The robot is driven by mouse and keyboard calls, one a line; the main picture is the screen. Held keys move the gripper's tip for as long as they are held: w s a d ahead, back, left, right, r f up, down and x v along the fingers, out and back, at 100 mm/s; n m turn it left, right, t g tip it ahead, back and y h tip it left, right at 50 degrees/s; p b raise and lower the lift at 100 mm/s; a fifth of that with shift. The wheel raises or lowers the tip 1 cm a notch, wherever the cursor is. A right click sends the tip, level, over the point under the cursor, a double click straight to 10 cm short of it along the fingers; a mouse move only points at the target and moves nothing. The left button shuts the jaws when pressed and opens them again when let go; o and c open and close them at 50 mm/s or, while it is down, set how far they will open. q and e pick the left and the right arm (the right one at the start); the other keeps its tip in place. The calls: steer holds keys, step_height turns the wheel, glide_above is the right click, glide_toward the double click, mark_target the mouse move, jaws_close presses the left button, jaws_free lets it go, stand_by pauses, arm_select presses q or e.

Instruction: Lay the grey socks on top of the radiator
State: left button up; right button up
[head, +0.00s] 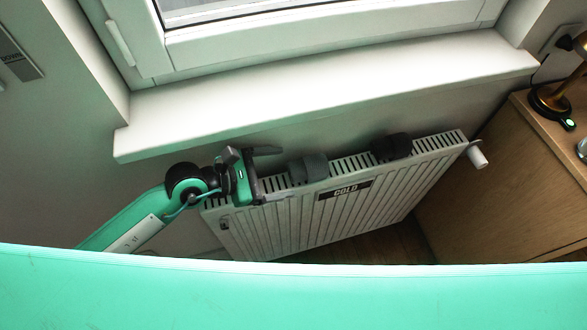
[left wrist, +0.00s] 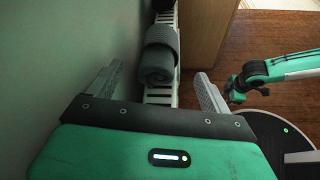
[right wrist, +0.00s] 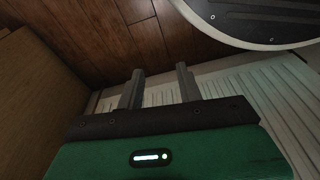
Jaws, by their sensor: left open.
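The grey socks (head: 309,167), a soft rolled bundle, lie across the top of the white radiator (head: 335,215) near its left part. They also show in the left wrist view (left wrist: 158,62), ahead of my fingers and lined up with the gap. My left gripper (head: 274,174) is open and empty at the radiator's left end, just left of the socks. It appears apart from them. My right gripper (right wrist: 160,88) shows only in its own wrist view. It is open and empty, low down near the ribbed radiator front (right wrist: 228,80) and the floor.
A darker rolled bundle (head: 392,147) lies farther right on the radiator. A label reading COLD (head: 345,190) is on its front. A white windowsill (head: 330,85) overhangs behind. A wooden cabinet (head: 500,180) stands right, with a valve knob (head: 478,157) beside it.

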arm_select(q)
steer(key=v, duration=0.5)
steer(key=shift+f+b, duration=0.1)
steer(key=shift+b, duration=0.2)
steer(key=shift+s+a+r, duration=0.2)
steer(key=shift+a+r, duration=0.1)
steer(key=shift+a, duration=0.2)
arm_select(e)
steer(key=shift+w+a+r, duration=0.15)
steer(key=shift+w+r, duration=0.25)
steer(key=shift+r, duration=0.3)
steer(key=shift+w+a+r, duration=0.15)
steer(key=shift+w+r, duration=0.2)
steer(key=shift+r, duration=0.35)
steer(key=shift+s, duration=0.1)
